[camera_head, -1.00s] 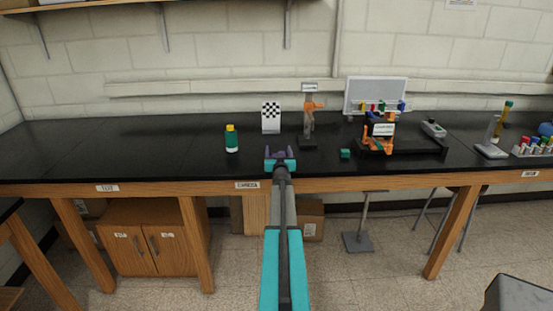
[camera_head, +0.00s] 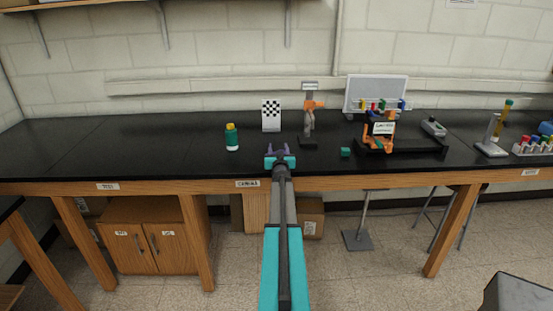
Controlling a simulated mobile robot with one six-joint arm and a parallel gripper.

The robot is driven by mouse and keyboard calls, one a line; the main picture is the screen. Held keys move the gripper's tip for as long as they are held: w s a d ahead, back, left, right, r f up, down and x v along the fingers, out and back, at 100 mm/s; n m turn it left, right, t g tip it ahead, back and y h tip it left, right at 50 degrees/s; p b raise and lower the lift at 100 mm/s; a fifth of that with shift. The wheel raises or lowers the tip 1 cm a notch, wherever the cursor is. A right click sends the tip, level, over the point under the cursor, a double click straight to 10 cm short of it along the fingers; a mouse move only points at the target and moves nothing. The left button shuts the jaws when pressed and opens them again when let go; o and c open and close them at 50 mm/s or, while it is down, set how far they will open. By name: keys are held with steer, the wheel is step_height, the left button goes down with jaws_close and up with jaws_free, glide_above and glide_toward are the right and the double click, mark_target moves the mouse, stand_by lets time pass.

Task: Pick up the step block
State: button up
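A small teal-green block (camera_head: 345,152), which looks like the step block, sits on the black bench top right of the middle, near the front edge. It is too small for me to make out its steps. My gripper (camera_head: 279,149) is above the front part of the bench, to the left of the block and apart from it. Its two purple fingers stand spread, with nothing visible between them.
A teal bottle with a yellow cap (camera_head: 232,138) stands to the left. Behind are a checkerboard card (camera_head: 271,117) and an orange-and-grey stand (camera_head: 309,120). A black tray (camera_head: 425,147) with an orange device (camera_head: 379,132) lies right of the block.

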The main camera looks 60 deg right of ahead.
steer(key=shift+c, duration=0.8)
steer(key=shift+r, duration=0.15)
steer(key=shift+r, duration=0.45)
steer(key=shift+s+a+r+b, duration=0.15)
steer(key=shift+r+b, duration=0.05)
steer(key=shift+r, duration=0.4)
steer(key=shift+s+a+r+b, duration=0.1)
steer(key=shift+a+r+b, duration=0.1)
steer(key=shift+r, duration=0.4)
steer(key=r+b+v, duration=0.1)
steer(key=v, duration=1.4)
steer(key=shift+r, duration=0.25)
steer(key=shift+a, duration=0.15)
steer(key=shift+w, duration=0.15)
